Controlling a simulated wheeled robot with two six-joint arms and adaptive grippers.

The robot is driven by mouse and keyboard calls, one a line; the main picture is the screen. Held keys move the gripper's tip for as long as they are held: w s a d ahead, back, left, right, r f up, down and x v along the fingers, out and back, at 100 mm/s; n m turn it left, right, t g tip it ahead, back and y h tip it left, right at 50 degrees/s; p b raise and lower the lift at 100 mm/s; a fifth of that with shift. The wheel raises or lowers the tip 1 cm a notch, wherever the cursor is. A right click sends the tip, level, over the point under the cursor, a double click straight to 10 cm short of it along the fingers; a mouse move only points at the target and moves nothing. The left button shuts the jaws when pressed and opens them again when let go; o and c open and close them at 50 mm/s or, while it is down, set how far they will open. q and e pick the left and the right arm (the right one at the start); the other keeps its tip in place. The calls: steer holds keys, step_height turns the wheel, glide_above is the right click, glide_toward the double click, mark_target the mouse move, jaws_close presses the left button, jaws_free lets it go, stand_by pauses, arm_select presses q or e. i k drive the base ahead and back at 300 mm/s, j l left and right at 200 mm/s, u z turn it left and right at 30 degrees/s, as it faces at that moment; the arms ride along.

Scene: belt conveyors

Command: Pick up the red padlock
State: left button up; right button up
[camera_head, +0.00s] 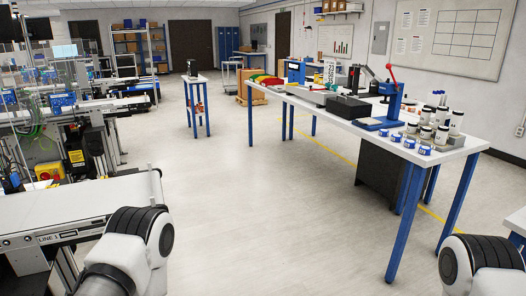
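I cannot make out a red padlock anywhere in the head view. A small red part sits on a yellow box (48,173) on the conveyor machine at the left, but it is too small to tell what it is. Neither of my grippers is in view. Only white arm links with black joints show, my left one at the bottom left and my right one at the bottom right corner.
A belt conveyor (75,204) runs along the left. A white-topped bench (452,150) with blue legs stands at the right, holding a blue press (391,105) with a red handle, jars and coloured bins. A small table (196,79) stands farther back. The middle floor is clear.

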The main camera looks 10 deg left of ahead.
mark_target(57, 176)
steer(key=i+u, duration=0.1)
steer(key=i, duration=0.4)
steer(key=i+l+u, duration=0.15)
steer(key=i, duration=0.35)
steer(key=i+l+u, duration=0.1)
steer(key=i, duration=0.4)
steer(key=i+l+u, duration=0.15)
steer(key=i, duration=0.35)
steer(key=i+l+u, duration=0.1)
steer(key=i+l, duration=0.15)
steer(key=i, duration=0.2)
steer(key=i+j+u, duration=0.3)
steer(key=i+u, duration=0.65)
steer(key=i+l+u, duration=0.1)
steer(key=i+u, duration=0.4)
steer(key=i, duration=0.15)
steer(key=i+l+u, duration=0.3)
steer(key=i+u, duration=0.2)
steer(key=i, duration=0.25)
steer(key=i+j+z, duration=0.45)
steer(key=i, duration=0.35)
steer(key=i+j+z, duration=0.4)
steer(key=i+j, duration=0.3)
steer(key=j, duration=0.25)
steer(key=i+j+z, duration=0.15)
steer(key=j+z, duration=0.2)
steer(key=j, duration=1.15)
steer(key=j+z, duration=0.35)
steer(key=j, duration=1.15)
